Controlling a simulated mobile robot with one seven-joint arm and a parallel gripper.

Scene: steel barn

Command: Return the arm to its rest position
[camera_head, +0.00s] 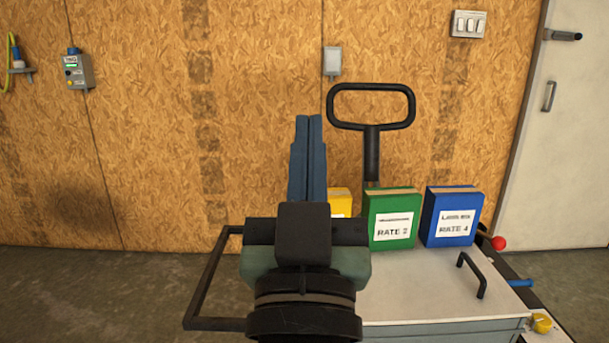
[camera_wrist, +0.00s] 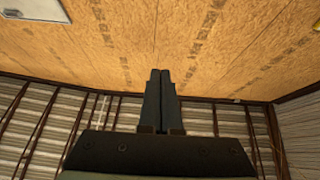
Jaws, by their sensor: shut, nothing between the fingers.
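My gripper (camera_head: 309,120) stands upright in the middle of the head view, its two blue-grey fingers pressed together and pointing up. It is empty. In the wrist view my gripper (camera_wrist: 160,74) is also shut, with nothing between the fingers, and points at the wood-panel wall. In the head view, the gripper and wrist are in front of the cart's left part and hide some of it. The gripper appears apart from everything around it.
A cart (camera_head: 430,295) holds yellow (camera_head: 341,203), green (camera_head: 392,218) and blue (camera_head: 452,216) boxes. A black handle (camera_head: 372,130) rises behind them. The wood-panel wall (camera_head: 150,150) is behind, and a white door (camera_head: 560,150) is at right. The floor at left is clear.

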